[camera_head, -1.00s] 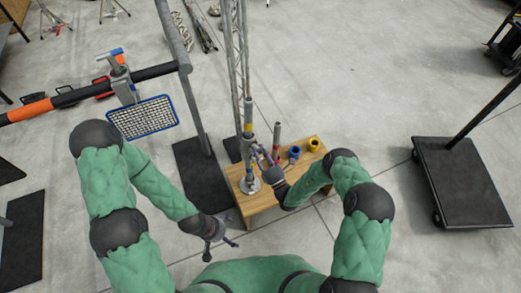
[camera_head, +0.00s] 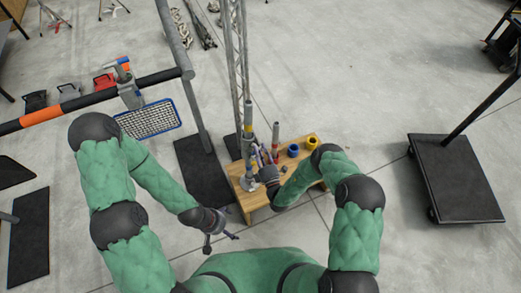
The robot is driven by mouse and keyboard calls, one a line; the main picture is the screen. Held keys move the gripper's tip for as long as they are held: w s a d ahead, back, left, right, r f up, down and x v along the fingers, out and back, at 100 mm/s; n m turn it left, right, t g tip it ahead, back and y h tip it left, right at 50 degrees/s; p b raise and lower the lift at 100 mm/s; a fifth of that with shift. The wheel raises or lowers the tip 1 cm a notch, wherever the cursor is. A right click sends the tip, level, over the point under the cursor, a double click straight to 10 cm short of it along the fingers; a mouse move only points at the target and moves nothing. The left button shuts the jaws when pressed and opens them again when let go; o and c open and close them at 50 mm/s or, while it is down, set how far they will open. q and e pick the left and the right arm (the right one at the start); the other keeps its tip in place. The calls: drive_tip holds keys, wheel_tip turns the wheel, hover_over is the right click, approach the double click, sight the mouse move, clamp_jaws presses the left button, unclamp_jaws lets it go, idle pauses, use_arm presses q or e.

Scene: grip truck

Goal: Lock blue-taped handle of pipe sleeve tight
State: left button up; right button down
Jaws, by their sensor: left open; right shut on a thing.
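The grey pipe sleeve (camera_head: 247,143) sits on an upright pole with yellow and blue bands that stands on a small wooden bench (camera_head: 306,179). My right gripper (camera_head: 258,156) is at the sleeve's right side, shut on what looks like one of its handles. The fingers and hand hide most of that handle, and I cannot make out its tape colour. My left gripper (camera_head: 216,240) is open and empty, low in the picture, left of the bench's front leg and apart from everything.
A grey post (camera_head: 276,136) with a red band stands just right of the sleeve. A blue ring (camera_head: 293,150) and a yellow ring (camera_head: 312,142) lie on the bench. A metal truss (camera_head: 237,60) rises behind. A black cart (camera_head: 455,180) stands at right.

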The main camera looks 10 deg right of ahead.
idle(0.4)
drive_tip(key=c, duration=1)
unclamp_jaws()
drive_tip(key=shift+o, duration=0.2)
drive_tip(key=v, duration=1.2)
